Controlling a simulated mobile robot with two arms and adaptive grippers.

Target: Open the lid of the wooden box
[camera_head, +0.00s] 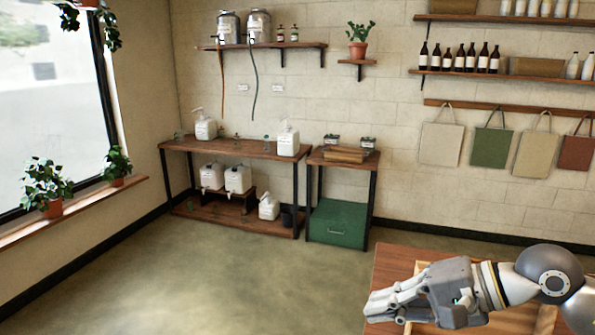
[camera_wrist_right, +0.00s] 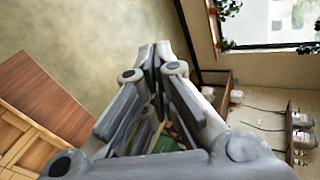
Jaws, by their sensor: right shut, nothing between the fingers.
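A light wooden box (camera_head: 545,322) sits on the brown wooden table at the lower right of the head view, mostly hidden behind my right arm. In the right wrist view, pale wooden slats (camera_wrist_right: 18,142) of it show at the lower left edge. I cannot tell how its lid stands. My right gripper (camera_head: 374,304) is over the table's left part, fingers pointing left, shut and empty. Its closed fingertips (camera_wrist_right: 156,56) also show in the wrist view, apart from the slats. My left gripper is in neither view.
The brown table (camera_head: 392,262) has a bare strip at its left edge. Open floor (camera_head: 220,285) lies left of it. A workbench (camera_head: 240,150) with white pump bottles and a small stand with a green box (camera_head: 338,223) are against the far wall.

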